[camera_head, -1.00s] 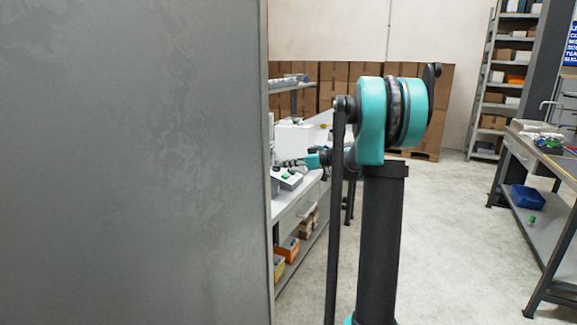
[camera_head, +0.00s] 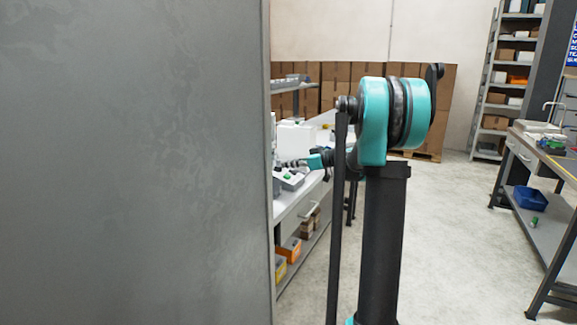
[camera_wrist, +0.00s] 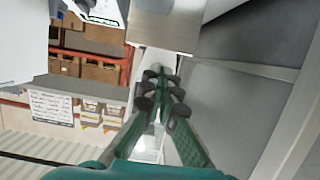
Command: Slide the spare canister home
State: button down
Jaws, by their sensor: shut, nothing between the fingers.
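My gripper (camera_wrist: 160,75) reaches away from the wrist camera with its green fingers drawn together at the dark tips. Nothing shows held between them. The fingertips point toward a pale strip beside a grey metal block (camera_wrist: 165,28). Whether they touch it, I cannot tell. In the head view my gripper (camera_head: 290,164) is small, above the bench at the edge of a large grey panel. I cannot make out the spare canister or its slot in either view; the panel hides much of the bench.
The grey panel (camera_head: 135,160) fills the left of the head view. Brown cartons (camera_head: 440,105) line the back.

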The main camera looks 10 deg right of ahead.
aim_at(277, 162)
jog(key=shift+a, duration=0.1)
jog(key=shift+w+a, duration=0.75)
jog(key=shift+a, duration=0.2)
jog(key=shift+w+a, duration=0.7)
jog(key=shift+a, duration=0.35)
